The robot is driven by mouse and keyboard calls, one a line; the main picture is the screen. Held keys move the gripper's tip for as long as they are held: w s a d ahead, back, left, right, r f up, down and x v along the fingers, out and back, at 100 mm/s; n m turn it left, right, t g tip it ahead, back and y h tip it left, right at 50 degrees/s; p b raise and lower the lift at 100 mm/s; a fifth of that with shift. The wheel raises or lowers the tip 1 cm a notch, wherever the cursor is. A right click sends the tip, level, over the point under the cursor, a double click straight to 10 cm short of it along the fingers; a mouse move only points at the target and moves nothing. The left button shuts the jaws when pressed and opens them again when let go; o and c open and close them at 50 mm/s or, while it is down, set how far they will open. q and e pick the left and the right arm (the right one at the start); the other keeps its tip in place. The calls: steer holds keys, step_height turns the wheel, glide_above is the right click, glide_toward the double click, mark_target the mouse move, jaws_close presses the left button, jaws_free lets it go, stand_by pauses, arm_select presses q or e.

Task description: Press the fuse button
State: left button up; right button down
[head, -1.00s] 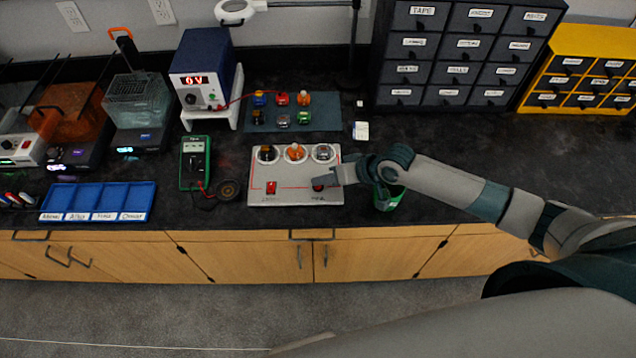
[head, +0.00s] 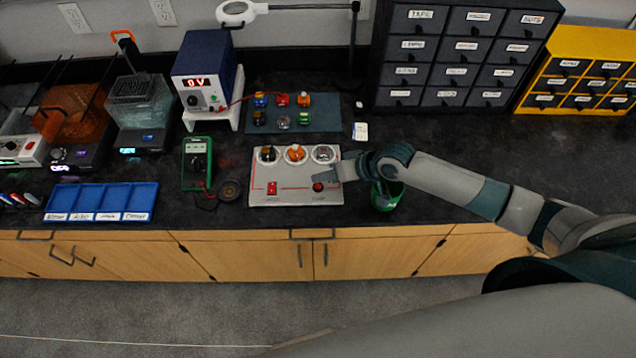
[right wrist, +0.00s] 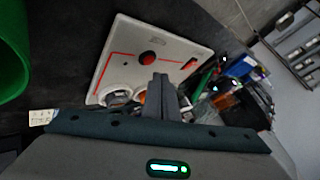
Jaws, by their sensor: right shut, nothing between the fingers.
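The white panel (head: 295,197) lies on the dark bench with red lines on its face. A round red button (head: 318,187) on a dark base sits at its front right; it also shows in the right wrist view (right wrist: 148,58). Its label is too small to read. A red rocker switch (head: 271,188) sits at the front left, and three round fittings line the back. My right gripper (head: 319,174) is shut and empty over the panel's right side, just behind the button. In the right wrist view its fingertips (right wrist: 161,80) appear apart from the button. My left gripper is out of view.
A green bin (head: 388,197) stands right of the panel, under my right forearm. A green multimeter (head: 196,165) is to the left, and a mat (head: 331,113) with several colored parts lies behind. A blue tray (head: 60,206) is at far left.

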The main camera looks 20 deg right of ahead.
mark_target(322, 189)
step_height(322, 189, up, 5)
steer(key=p, duration=0.5)
stand_by(0.7)
